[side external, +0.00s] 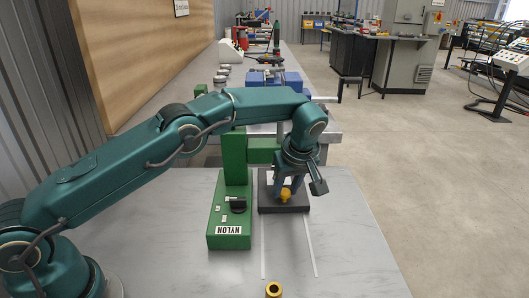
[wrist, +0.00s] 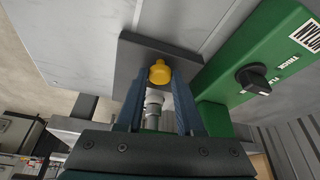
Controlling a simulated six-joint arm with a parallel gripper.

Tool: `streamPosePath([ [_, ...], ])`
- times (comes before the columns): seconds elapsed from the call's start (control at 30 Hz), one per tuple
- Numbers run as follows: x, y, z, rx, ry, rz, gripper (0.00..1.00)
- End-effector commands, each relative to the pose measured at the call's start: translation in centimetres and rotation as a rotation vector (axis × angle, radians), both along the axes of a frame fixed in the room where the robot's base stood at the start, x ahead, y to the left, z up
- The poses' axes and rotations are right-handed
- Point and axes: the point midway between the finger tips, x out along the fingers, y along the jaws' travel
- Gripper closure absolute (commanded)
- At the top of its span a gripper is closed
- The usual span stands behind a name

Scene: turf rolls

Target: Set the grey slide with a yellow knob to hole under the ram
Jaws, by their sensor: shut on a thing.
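The grey slide (side external: 296,208) is a dark flat plate on the bench beside the green press (side external: 236,180); it also shows in the wrist view (wrist: 130,62). Its yellow knob (side external: 285,195) stands upright near the front edge. My gripper (side external: 287,187) is shut on the knob, whose top shows between the blue fingertips in the wrist view (wrist: 160,72). A pale metal cylinder (wrist: 153,104), which looks like the ram, shows between the fingers. I see no hole in the slide; my gripper and arm cover part of it.
The press base has a black dial (side external: 237,204) and a NYLON label (side external: 229,230). Two pale lines (side external: 309,247) run along the bench in front of the slide. A brass-coloured ring (side external: 273,289) lies near the front. The bench to the right is clear.

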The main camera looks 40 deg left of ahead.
Motion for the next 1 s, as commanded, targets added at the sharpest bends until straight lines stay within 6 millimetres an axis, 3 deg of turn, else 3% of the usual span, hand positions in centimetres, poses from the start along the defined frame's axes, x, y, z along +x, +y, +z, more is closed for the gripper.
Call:
streamPosePath([
  [0.4,0.6,0.6,0.2,0.002,-0.012,-0.002,1.00],
  [0.43,0.6,0.6,0.2,0.002,-0.012,-0.001,0.60],
  [0.5,0.6,0.6,0.1,0.003,-0.011,0.000,0.34],
  [0.87,0.4,0.4,0.2,-0.001,-0.005,-0.002,0.34],
  [1.0,0.2,-0.1,1.5,-0.002,-0.009,-0.003,0.34],
])
